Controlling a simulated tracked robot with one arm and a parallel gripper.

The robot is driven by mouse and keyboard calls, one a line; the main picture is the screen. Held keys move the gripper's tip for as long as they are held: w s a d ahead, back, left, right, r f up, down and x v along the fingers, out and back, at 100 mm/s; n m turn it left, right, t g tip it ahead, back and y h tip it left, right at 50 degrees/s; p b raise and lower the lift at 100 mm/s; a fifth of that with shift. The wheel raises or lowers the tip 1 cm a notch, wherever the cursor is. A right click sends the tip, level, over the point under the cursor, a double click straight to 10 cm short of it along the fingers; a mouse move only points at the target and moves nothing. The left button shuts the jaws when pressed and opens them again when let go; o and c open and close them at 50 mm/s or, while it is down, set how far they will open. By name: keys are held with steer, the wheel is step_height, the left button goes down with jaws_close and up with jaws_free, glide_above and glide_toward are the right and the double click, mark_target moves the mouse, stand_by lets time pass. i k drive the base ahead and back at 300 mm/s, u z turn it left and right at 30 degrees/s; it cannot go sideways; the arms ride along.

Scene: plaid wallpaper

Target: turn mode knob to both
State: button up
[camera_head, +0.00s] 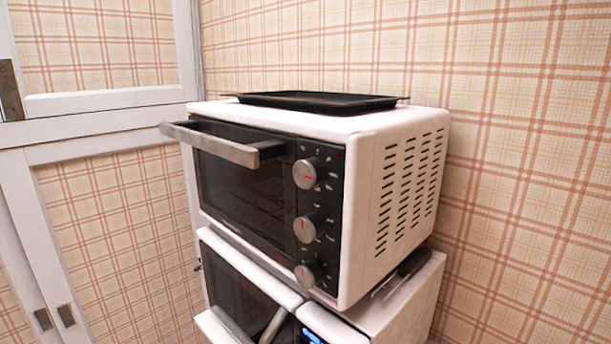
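A white toaster oven (361,230) with a black front stands on another white appliance. Three round grey knobs with red marks run down the right of its front: a top knob (308,172), a middle knob (306,228) and a bottom knob (308,273). The top knob's mark looks roughly level and the middle knob's roughly upright; the bottom one is too small to read surely. The printing beside them is too small to read, so I cannot tell which is the mode knob. My gripper is not in view.
The oven's door handle (222,146) sticks out left of the knobs. A black tray (316,101) lies on the oven's top. The lower appliance (398,303) has a lit blue display (311,336). A white panelled door (105,123) is at left. Plaid wall is behind.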

mark_target(308, 227)
steer(key=u, duration=1.55)
steer(key=k, duration=0.55)
steer(key=z, duration=1.35)
steer(key=i, duration=0.5)
steer(key=u, duration=0.1)
